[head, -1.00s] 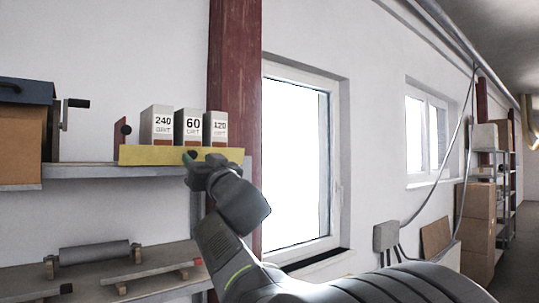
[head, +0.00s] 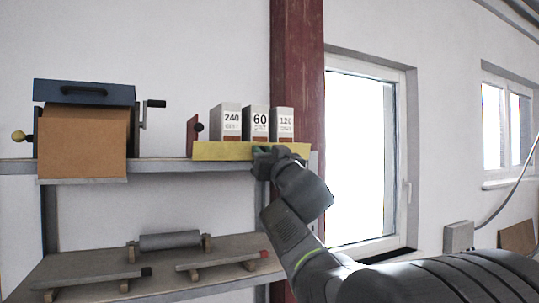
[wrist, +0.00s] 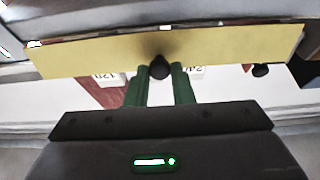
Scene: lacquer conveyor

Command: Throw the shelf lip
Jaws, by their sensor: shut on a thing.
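The shelf lip (head: 220,151) is a long yellow strip along the front of the upper shelf, upright before the feet of three grit boxes marked 240 (head: 227,121), 60 (head: 256,122) and 120 (head: 283,123). In the wrist view the lip (wrist: 90,60) spans nearly the full width, with a dark knob (wrist: 160,67) at its middle. My gripper (head: 262,152) is at the lip's front, right of its middle in the head view. In the wrist view my gripper's green fingers (wrist: 160,82) are closed on the knob. The exact finger contact is partly hidden.
A red plate with a black knob (head: 194,134) stands left of the boxes. A crank machine with a blue lid (head: 85,93) is at the shelf's left. The lower shelf (head: 95,283) holds a grey roller (head: 170,240) and bars. A red column (head: 298,60) and window (head: 360,150) are right.

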